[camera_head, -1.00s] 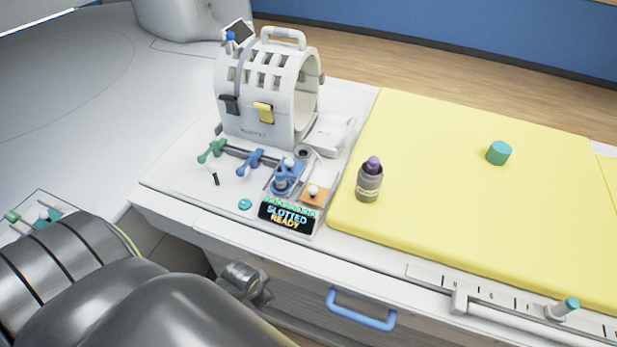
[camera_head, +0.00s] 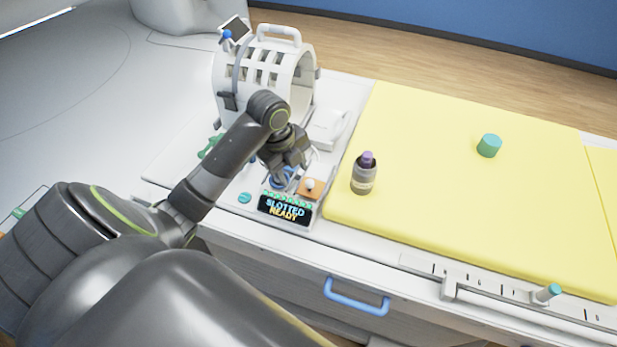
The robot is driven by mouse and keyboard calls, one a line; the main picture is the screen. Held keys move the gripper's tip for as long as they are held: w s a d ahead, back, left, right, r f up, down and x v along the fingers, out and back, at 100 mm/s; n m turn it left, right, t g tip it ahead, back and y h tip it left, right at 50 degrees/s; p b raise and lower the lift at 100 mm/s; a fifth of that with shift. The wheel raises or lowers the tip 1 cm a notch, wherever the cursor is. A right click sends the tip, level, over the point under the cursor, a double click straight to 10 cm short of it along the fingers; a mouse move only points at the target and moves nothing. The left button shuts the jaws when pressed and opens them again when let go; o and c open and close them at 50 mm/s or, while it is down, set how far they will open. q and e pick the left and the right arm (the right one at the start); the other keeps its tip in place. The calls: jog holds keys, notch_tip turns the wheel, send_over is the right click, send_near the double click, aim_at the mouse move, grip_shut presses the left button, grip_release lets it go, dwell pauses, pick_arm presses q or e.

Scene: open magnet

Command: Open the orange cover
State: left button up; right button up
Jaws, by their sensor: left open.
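The orange cover (camera_head: 304,194) is a small flat plate with a white round knob (camera_head: 310,184) on top. My left gripper (camera_head: 291,163) is open and hangs over the blue fixture, above and slightly left of the orange cover. I see no contact between it and the cover. Its fingers are small and dark, and the arm hides part of the fixture and the yellow latch behind. My right gripper is not in view.
The white head coil (camera_head: 283,30) stands behind the left arm. A grey bottle with a purple cap (camera_head: 364,177) stands on the yellow mat (camera_head: 450,200), right of the cover. A teal cylinder (camera_head: 489,146) stands farther right. A blue drawer handle (camera_head: 356,297) is in front.

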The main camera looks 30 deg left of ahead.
pick_arm(q)
jog(key=w+a+r+m, duration=0.2)
jog(key=w+r+m, duration=0.25)
jog(key=r, duration=0.35)
jog(key=b, duration=1)
send_over(309, 181)
jog(key=s+a, duration=0.1)
jog(key=s+a+x, duration=0.1)
jog(key=s+x, duration=0.1)
jog(key=x, duration=1)
jog(key=shift+m, duration=0.45)
jog(key=x, duration=0.4)
jog(key=shift+f+b, duration=0.25)
jog(key=shift+b, duration=0.05)
jog(key=shift+f, duration=0.55)
grip_shut()
